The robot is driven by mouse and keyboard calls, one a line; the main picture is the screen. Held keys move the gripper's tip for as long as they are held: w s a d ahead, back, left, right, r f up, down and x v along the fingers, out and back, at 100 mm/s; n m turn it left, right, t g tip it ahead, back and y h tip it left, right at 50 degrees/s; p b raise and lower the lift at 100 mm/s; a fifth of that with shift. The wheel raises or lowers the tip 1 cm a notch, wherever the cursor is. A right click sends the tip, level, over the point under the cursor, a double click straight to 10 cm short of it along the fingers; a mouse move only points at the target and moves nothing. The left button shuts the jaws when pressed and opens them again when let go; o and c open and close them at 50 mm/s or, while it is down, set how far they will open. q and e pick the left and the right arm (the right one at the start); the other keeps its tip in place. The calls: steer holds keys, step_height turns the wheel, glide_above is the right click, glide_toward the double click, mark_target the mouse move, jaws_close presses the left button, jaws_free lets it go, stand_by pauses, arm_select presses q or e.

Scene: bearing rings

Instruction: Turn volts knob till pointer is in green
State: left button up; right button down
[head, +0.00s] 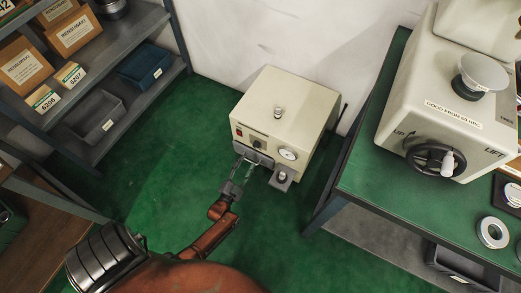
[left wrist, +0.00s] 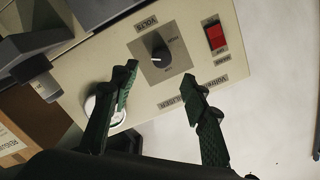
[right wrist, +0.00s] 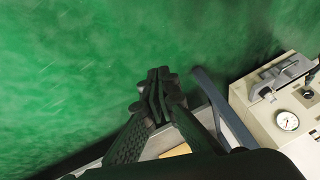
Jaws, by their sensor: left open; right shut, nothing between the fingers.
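The beige power box stands on the green floor in the head view (head: 275,110). Its volts knob is a dark round knob with a light mark, plain in the left wrist view (left wrist: 161,55) on a grey square plate. The white dial gauge (head: 287,154) sits right of the knob. It is partly behind a finger in the left wrist view (left wrist: 92,106) and shows in the right wrist view (right wrist: 287,121); its pointer and green zone are too small to read. My left gripper (left wrist: 160,78) is open, its fingertips spread before the panel near the knob. My right gripper (right wrist: 157,75) is shut and empty.
A red switch (left wrist: 215,36) sits beside the knob plate. A grey bracket (head: 282,178) juts from the box's front, below the gauge. A shelf (head: 110,75) with boxes and bins stands left. A green-topped table (head: 375,180) with a white machine (head: 450,90) stands right.

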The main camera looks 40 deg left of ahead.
mark_target(256, 147)
arm_select(q)
steer(key=b+x, duration=0.2)
steer(key=x, duration=0.4)
steer(key=shift+w+a, duration=0.15)
steer(key=shift+w, duration=0.2)
steer(key=shift+w+a+r+b, duration=0.15)
steer(key=shift+w+b, duration=0.3)
steer(key=shift+w, duration=0.2)
arm_select(e)
steer(key=shift+w+d+f+t, duration=0.2)
steer(key=shift+f+t, duration=0.15)
steer(key=shift+f, duration=0.4)
steer(key=shift+w+d+f+t, duration=0.1)
steer(key=shift+w+f+t, duration=0.15)
steer(key=shift+f, duration=0.45)
steer(key=shift+w+d+f+t, duration=0.15)
steer(key=shift+f+t, duration=0.25)
steer(key=shift+f, duration=0.35)
arm_select(q)
steer(key=shift+c, duration=0.3)
jaws_close()
